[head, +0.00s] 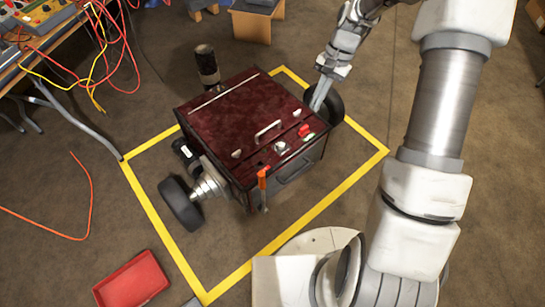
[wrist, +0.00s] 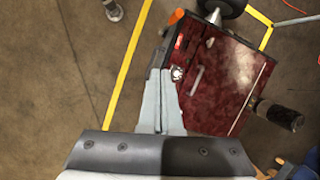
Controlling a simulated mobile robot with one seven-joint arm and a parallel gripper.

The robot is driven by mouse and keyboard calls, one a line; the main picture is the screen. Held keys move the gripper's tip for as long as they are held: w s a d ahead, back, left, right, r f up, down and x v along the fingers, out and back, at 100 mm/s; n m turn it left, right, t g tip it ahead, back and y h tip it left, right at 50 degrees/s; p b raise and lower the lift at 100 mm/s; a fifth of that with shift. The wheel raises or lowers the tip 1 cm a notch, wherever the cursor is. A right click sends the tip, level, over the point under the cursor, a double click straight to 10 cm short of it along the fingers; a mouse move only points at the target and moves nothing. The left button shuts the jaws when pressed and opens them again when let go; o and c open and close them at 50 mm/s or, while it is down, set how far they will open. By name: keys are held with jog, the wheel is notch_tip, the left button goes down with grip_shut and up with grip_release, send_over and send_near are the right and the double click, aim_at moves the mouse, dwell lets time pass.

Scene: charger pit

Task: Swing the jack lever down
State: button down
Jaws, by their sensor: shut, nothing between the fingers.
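A dark red box-shaped machine (head: 245,115) on wheels stands inside a yellow floor outline. A lever with an orange handle (head: 262,184) stands nearly upright at its near corner; I take it to be the jack lever. Its orange end also shows at the top of the wrist view (wrist: 175,17). My gripper (head: 316,106) is shut and empty, pointing down by the machine's right edge, well apart from the lever. In the wrist view the closed fingers (wrist: 160,72) overlap the machine's edge; I cannot tell whether they touch it.
The machine's top carries a handle (head: 267,130), a red switch (head: 304,131) and a silver knob (head: 281,147). A wheel (head: 181,204) sticks out left. A red tray (head: 131,281) lies at lower left. Tangled cables hang from the bench (head: 45,30). Floor inside the yellow line (head: 330,188) is clear in front.

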notch_tip(320, 180, down, 22)
jog(key=s+a+m+g+y+p, duration=0.1)
jog(key=a+m+y+p, duration=0.1)
jog(key=m+y, duration=0.2)
jog(key=shift+a+r+m+g+y, duration=0.15)
jog(key=shift+r+m+g+y, duration=0.2)
jog(key=shift+m, duration=0.55)
jog(key=shift+s+f, duration=0.1)
jog(key=s+a+r+b+x, duration=0.1)
jog(key=a+r+b+x, duration=0.1)
jog(key=x, duration=1)
jog(key=shift+a+f+b, duration=0.2)
jog(key=shift+b, duration=0.1)
jog(key=shift+s, duration=0.15)
